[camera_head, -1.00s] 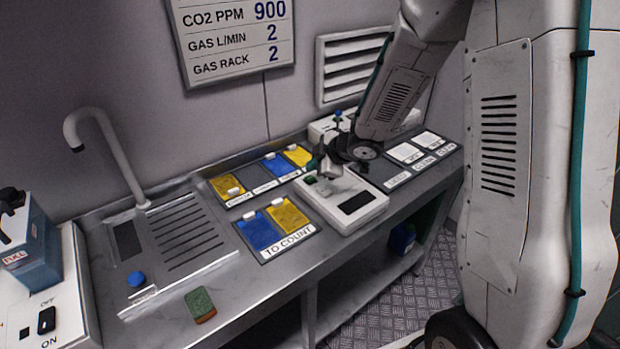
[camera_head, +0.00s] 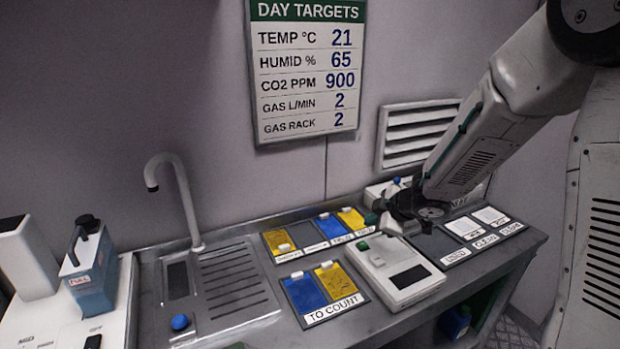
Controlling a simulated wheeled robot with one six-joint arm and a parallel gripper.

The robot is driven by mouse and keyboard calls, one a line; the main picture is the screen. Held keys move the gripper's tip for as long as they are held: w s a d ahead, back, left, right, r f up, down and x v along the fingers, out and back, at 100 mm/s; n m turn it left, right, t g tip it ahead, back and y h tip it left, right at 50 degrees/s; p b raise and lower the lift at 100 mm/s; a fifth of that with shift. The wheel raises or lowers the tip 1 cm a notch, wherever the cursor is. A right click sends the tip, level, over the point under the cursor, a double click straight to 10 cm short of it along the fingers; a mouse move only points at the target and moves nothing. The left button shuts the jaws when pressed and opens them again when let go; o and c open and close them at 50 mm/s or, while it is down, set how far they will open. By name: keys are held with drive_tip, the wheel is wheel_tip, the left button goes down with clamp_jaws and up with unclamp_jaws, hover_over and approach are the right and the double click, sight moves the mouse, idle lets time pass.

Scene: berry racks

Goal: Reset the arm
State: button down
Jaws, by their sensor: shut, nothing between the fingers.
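My arm reaches in from the upper right of the head view, slanting down to the bench. My gripper (camera_head: 389,222) is a small dark shape just behind the white scale-like device (camera_head: 428,287). Its fingers are shut and I see nothing held in them. Whether the fingertips touch anything below is too small to tell.
The TO COUNT mat (camera_head: 333,312) holds a blue and a yellow packet. More packets lie on a labelled strip (camera_head: 283,257) behind. Labelled pads (camera_head: 466,228) lie right of the device.

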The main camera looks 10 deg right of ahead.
drive_tip(key=d+m+h, duration=0.1)
drive_tip(key=s+d+f+h, duration=0.1)
drive_tip(key=d, duration=0.1)
drive_tip(key=d+m+h, duration=0.1)
drive_tip(key=d, duration=0.1)
drive_tip(key=shift+s+f+m, duration=0.15)
drive_tip(key=shift+f+m, duration=0.15)
drive_tip(key=s+d+m+h, duration=0.1)
drive_tip(key=s+d+r+m+g+h, duration=0.1)
drive_tip(key=d, duration=0.1)
drive_tip(key=shift+s, duration=0.15)
drive_tip(key=s+d+r+m+g+h, duration=0.1)
drive_tip(key=s+r+m+g, duration=0.3)
drive_tip(key=s, duration=0.6)
drive_tip(key=s+r+m+g+h, duration=0.15)
drive_tip(key=s+r+m, duration=0.3)
drive_tip(key=s, duration=0.65)
drive_tip(key=s+a+r+m+y, duration=0.1)
drive_tip(key=s+a+r, duration=0.2)
drive_tip(key=s, duration=0.3)
drive_tip(key=s+a+r+y, duration=0.2)
drive_tip(key=s+a+r, duration=0.2)
drive_tip(key=s, duration=0.2)
drive_tip(key=shift+s+a+r+m, duration=0.2)
drive_tip(key=shift+s+r+m, duration=0.1)
drive_tip(key=shift+m, duration=0.05)
